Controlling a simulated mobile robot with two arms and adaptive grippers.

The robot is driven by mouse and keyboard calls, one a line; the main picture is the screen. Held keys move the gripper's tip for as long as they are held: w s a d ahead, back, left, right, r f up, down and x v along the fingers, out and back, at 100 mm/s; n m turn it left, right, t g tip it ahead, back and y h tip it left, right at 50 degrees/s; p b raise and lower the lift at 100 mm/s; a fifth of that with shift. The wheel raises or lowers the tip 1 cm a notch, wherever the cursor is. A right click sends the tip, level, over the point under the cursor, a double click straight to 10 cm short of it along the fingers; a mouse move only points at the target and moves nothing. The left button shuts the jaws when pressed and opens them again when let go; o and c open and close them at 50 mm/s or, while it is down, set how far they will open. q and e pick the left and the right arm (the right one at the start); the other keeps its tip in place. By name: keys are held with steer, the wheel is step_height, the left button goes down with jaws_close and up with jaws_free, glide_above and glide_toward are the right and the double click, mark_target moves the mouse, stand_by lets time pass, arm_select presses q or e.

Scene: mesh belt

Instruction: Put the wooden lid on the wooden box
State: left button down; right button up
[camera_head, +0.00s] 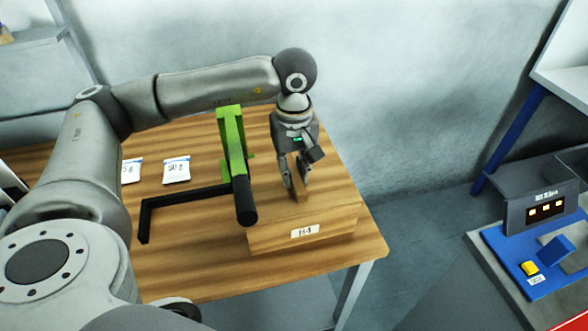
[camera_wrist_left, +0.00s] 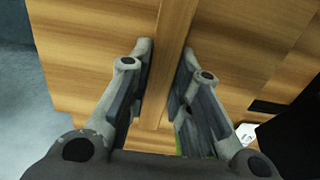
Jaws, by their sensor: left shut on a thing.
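The wooden box (camera_head: 270,238), with a white label on its front, stands on the right end of the wooden table. The wooden lid (camera_head: 327,191) lies over the box top; whether it is fully seated I cannot tell. My left gripper (camera_head: 299,192) points down at the lid and is shut on its raised wooden handle bar. In the left wrist view the lid (camera_wrist_left: 85,60) fills most of the picture, and the fingers of my left gripper (camera_wrist_left: 164,80) lie on both sides of the handle. My right gripper is not in view.
A green clamp-like tool (camera_head: 232,145) with a black handle and a black angled frame (camera_head: 185,197) stand just left of the box. Two white packets (camera_head: 177,170) lie further left. A blue device (camera_head: 540,250) stands on a separate surface at right.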

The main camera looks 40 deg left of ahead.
mark_target(294, 171)
arm_select(q)
steer(key=shift+f, duration=0.1)
steer(key=c, duration=1.3)
jaws_free()
steer(key=shift+o, duration=0.2)
step_height(294, 171, up, 12)
